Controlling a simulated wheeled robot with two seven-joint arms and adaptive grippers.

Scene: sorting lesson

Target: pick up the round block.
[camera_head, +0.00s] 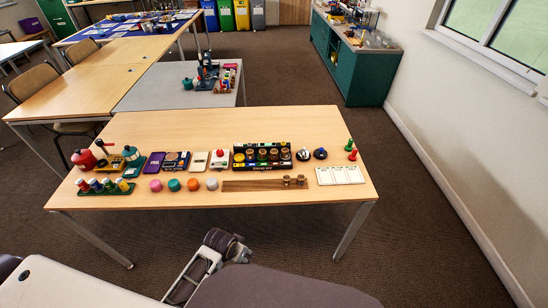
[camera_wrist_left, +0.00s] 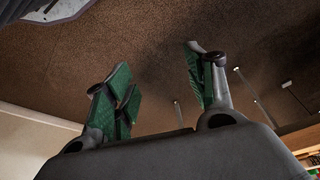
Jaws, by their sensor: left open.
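A row of small rounded pieces lies near the front edge of the wooden table in the head view: a magenta one (camera_head: 155,185), a teal one (camera_head: 174,185), an orange one (camera_head: 193,184) and a pale grey one (camera_head: 212,183). Which of them is the round block I cannot tell. My left gripper (camera_head: 228,244) is below the table's front edge in the picture, apart from every piece. In the left wrist view my left gripper (camera_wrist_left: 158,80) has its green-padded fingers spread, with only brown carpet between them. My right gripper is not in view.
The wooden table (camera_head: 290,118) also holds a green rack (camera_head: 104,188), a black tray with round pieces (camera_head: 262,156), a wooden strip (camera_head: 250,185) and a white card (camera_head: 340,175). Its back part is clear. A grey table (camera_head: 150,92) stands behind.

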